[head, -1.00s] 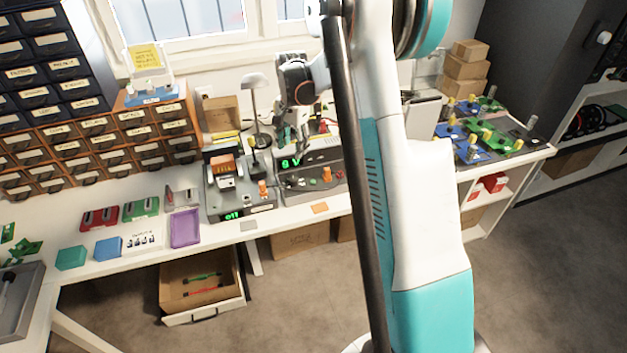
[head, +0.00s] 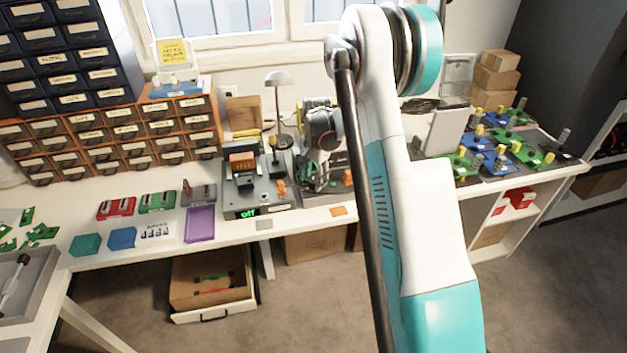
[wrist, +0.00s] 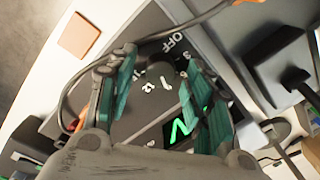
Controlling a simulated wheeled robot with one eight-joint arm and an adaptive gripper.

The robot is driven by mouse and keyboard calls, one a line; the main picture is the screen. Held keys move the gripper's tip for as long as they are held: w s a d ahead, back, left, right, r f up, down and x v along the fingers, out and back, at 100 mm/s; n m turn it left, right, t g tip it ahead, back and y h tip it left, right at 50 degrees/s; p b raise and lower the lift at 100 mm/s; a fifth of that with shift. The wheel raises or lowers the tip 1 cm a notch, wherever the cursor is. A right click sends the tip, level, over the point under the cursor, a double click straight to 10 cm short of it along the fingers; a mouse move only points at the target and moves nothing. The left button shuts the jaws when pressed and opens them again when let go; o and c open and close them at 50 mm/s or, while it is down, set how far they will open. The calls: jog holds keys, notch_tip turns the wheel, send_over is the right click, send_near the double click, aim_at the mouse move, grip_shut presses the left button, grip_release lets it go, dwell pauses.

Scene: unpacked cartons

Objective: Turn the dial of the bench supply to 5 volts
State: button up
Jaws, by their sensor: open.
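The bench supply (head: 339,188) stands on the bench, mostly hidden behind my gripper and arm in the head view. In the wrist view its dark panel (wrist: 140,120) shows white dial marks, including OFF and 12, and part of a green display with a V; the number is hidden. The dial (wrist: 159,73) is a dark round knob between my fingertips; I cannot tell whether they touch it, nor where it points. My gripper (wrist: 160,85) is open, its teal-padded fingers on either side of the dial. It also shows in the head view (head: 314,175).
A grey device (head: 254,195) with a lever and a green "off" display stands just left of the supply. A lamp (head: 279,80) is behind. A purple tray (head: 200,224) lies further left. An orange pad (head: 338,211) lies at the bench's front edge.

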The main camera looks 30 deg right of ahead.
jog(key=shift+f, duration=0.15)
jog(key=c, duration=1)
jog(key=shift+c, duration=0.2)
jog(key=n, duration=0.4)
jog(key=shift+w+n, duration=0.1)
jog(key=shift+n, duration=2.2)
